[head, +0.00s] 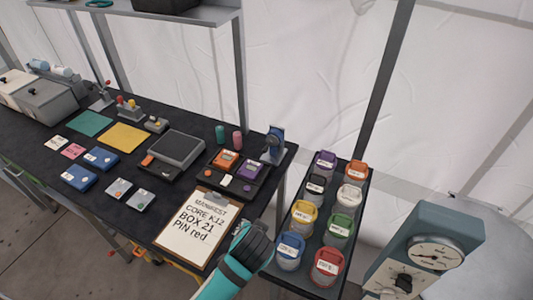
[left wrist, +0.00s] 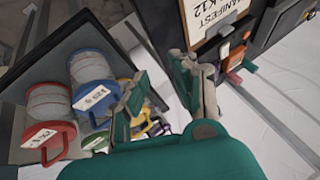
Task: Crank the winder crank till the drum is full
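A small dark-blue upright device with a round head (head: 274,143) stands at the table's right corner. It may be the winder, but I cannot make out a crank handle or how full a drum is. My left gripper (head: 256,240), on a teal arm, is in front of the table, between the clipboard and the jar rack and well nearer than the blue device. In the left wrist view its two fingers (left wrist: 160,82) are apart with nothing between them. My right gripper is not in view.
A black rack (head: 296,277) of jars with coloured lids stands right of the table. A manifest clipboard (head: 200,226) lies at the table's front. A blue-grey machine (head: 445,230) with a dial is at far right. Boxes and coloured mats cover the black table (head: 150,215).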

